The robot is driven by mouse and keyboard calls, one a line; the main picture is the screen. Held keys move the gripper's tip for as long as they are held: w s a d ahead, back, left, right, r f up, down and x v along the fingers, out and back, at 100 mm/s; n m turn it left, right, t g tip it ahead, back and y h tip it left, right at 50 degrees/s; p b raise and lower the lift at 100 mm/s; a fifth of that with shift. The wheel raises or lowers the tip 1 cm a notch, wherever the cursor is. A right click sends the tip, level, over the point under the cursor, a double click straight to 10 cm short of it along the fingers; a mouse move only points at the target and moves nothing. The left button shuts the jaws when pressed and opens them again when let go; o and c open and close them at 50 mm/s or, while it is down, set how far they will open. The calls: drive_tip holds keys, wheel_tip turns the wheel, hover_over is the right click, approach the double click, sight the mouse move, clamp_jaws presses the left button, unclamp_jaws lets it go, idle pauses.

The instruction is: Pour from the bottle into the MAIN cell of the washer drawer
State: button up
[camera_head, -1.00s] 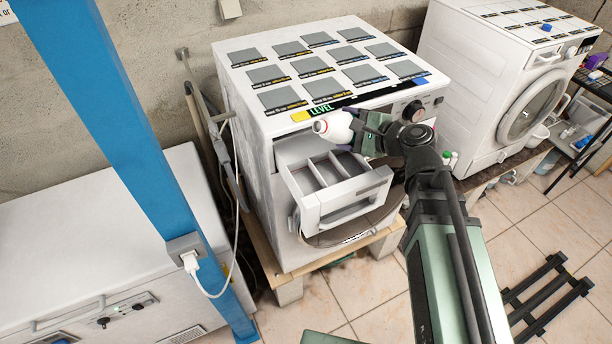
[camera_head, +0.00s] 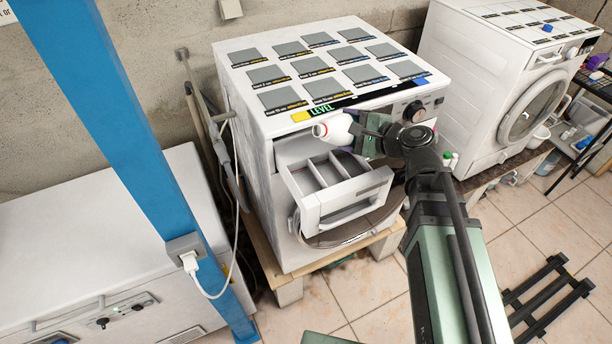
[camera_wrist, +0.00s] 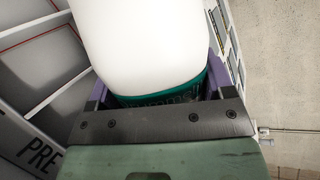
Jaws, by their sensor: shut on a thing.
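The white bottle (camera_head: 338,128) with a red-ringed mouth lies tilted almost level above the washer drawer, its mouth pointing left. My gripper (camera_head: 362,136) is shut on it. In the wrist view the bottle's white body (camera_wrist: 140,45) fills the middle, with a green band near my gripper (camera_wrist: 160,100). The washer drawer (camera_head: 340,192) is pulled out and shows several cells split by thin walls. The bottle's mouth is above the drawer's back part. I cannot make out any liquid stream. In the wrist view the drawer's walls (camera_wrist: 45,60) and the letters "PRE" show at left.
The white washer (camera_head: 262,150) stands on a wooden plinth, with grey squares and a "LEVEL" label on top. A blue post (camera_head: 130,130) stands at left. A second washer (camera_head: 490,80) stands at right.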

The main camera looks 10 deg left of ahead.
drive_tip(key=shift+w+d+r+n+h, duration=0.1)
drive_tip(key=shift+w+n+h, duration=0.15)
drive_tip(key=shift+n, duration=0.35)
idle(1.7)
drive_tip(key=shift+s+a+r+n+t+h+p, duration=0.1)
drive_tip(key=shift+s+a+n+t+h+p, duration=0.15)
drive_tip(key=shift+s+n+t+p, duration=0.25)
idle(2.0)
drive_tip(key=shift+w+r+n+h, duration=0.15)
drive_tip(key=shift+n+h, duration=0.15)
drive_tip(key=shift+n, duration=0.4)
idle(2.5)
